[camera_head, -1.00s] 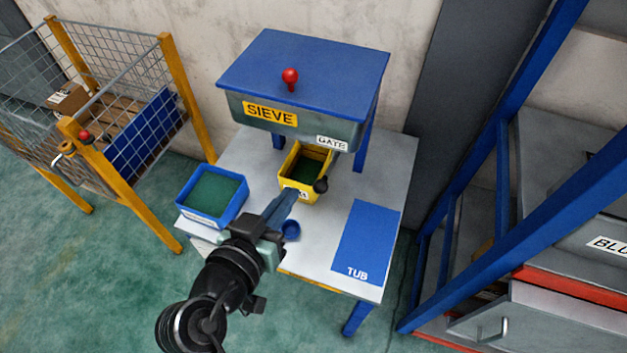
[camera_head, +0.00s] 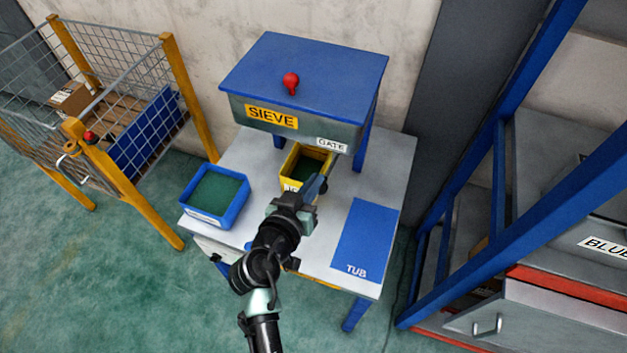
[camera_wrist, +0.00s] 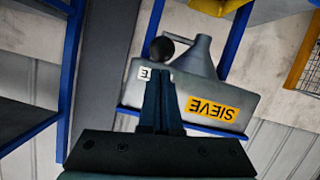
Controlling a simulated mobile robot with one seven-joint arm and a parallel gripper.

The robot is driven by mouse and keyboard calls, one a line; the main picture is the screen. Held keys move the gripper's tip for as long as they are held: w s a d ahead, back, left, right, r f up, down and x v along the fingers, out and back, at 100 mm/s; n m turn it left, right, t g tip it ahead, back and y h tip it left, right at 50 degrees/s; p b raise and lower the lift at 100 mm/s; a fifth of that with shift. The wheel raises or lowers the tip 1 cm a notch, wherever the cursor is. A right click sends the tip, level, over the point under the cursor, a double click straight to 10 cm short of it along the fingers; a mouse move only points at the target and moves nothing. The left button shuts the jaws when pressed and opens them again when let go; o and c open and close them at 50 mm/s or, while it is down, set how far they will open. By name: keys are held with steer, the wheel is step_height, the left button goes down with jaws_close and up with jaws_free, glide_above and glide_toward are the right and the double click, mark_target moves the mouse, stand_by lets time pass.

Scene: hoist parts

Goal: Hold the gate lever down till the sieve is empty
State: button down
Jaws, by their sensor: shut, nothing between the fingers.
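The sieve is a grey box with a blue top and a yellow SIEVE label (camera_head: 272,117); it also shows upside down in the wrist view (camera_wrist: 180,95). Its inside is hidden. The GATE label (camera_head: 332,145) is at its lower right. The gate lever's black knob (camera_wrist: 162,49) shows in the wrist view just beyond my fingertips; I cannot tell whether they touch. A yellow tub (camera_head: 325,162) with a dark green inside stands under the sieve. My gripper (camera_head: 320,183) is shut and empty at the tub's front right corner, covering the knob in the head view.
A blue tray (camera_head: 240,197) with a green inside stands at the table's left. A blue TUB pad (camera_head: 362,235) lies bare at the right. A mesh cage (camera_head: 120,75) with yellow posts is at the left; a blue-framed rack (camera_head: 480,235) is at the right.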

steer(key=shift+f, duration=0.1)
step_height(320, 180, down, 10)
steer(key=s+t+h+b, duration=0.1)
steer(key=t+b, duration=0.3)
steer(key=b, duration=2.7)
steer(key=shift+s+a+t+h, duration=0.25)
steer(key=shift+s+t+h, duration=0.15)
